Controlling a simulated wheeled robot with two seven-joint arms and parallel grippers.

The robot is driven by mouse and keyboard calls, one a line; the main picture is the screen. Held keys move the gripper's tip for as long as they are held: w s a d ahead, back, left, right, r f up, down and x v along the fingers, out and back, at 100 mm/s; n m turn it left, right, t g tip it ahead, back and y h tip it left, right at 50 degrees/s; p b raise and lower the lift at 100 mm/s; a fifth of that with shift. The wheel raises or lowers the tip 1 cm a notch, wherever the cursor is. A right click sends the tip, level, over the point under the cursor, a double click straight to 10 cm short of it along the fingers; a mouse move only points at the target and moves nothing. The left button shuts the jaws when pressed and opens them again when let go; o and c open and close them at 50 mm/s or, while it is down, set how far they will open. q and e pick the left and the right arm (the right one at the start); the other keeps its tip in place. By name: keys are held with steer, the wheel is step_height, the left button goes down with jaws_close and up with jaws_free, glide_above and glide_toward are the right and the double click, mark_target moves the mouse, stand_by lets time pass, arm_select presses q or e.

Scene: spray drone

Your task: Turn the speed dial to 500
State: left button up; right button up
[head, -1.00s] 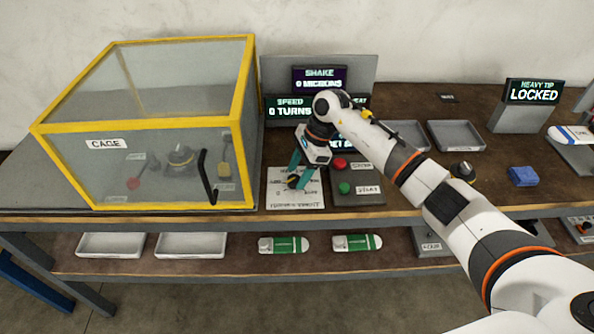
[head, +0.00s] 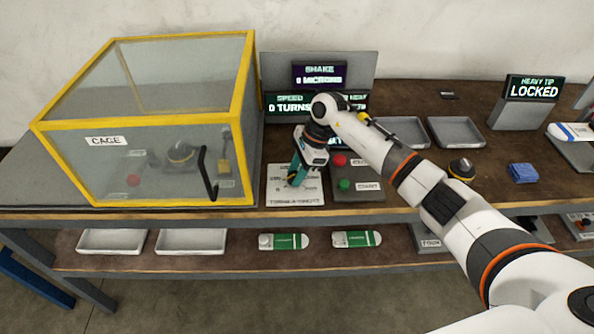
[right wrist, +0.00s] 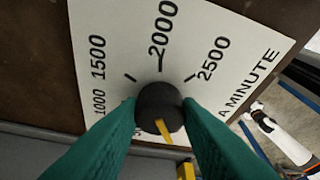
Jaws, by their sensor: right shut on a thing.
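The speed dial (right wrist: 157,105) is a small black knob with a yellow pointer, on a white scale plate (head: 312,195) at the front of the table. In the right wrist view, the scale reads 1000, 1500, 2000 and 2500; the pointer aims down and slightly right, away from the 2000 mark. My right gripper (right wrist: 158,112) is shut on the dial, one green finger at each side. The lower scale marks are hidden by fingers and knob. In the head view my right gripper (head: 294,178) hides most of the dial. My left gripper is not in view.
A display (head: 283,105) behind reads SPEED, 0 TURNS, partly covered by my arm. A button box (head: 362,196) with red and green buttons stands just right of the plate. A yellow-framed cage (head: 140,122) stands close on the left. Grey trays (head: 457,132) lie behind right.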

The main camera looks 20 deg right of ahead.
steer(key=shift+m, duration=0.3)
steer(key=m+t+b, duration=0.1)
steer(key=m, duration=0.2)
steer(key=shift+s+m+t, duration=0.15)
steer(key=shift+m+t, duration=0.15)
steer(key=m+t, duration=0.1)
steer(key=m, duration=0.1)
steer(key=m+h, duration=0.1)
steer(key=m, duration=0.2)
steer(key=shift+s+a+t+h+b, duration=0.1)
steer(key=shift+s+t+h+b, duration=0.05)
steer(key=shift+t+h+b, duration=0.2)
steer(key=shift+m, duration=0.3)
steer(key=o, duration=1)
steer(key=shift+r, duration=0.1)
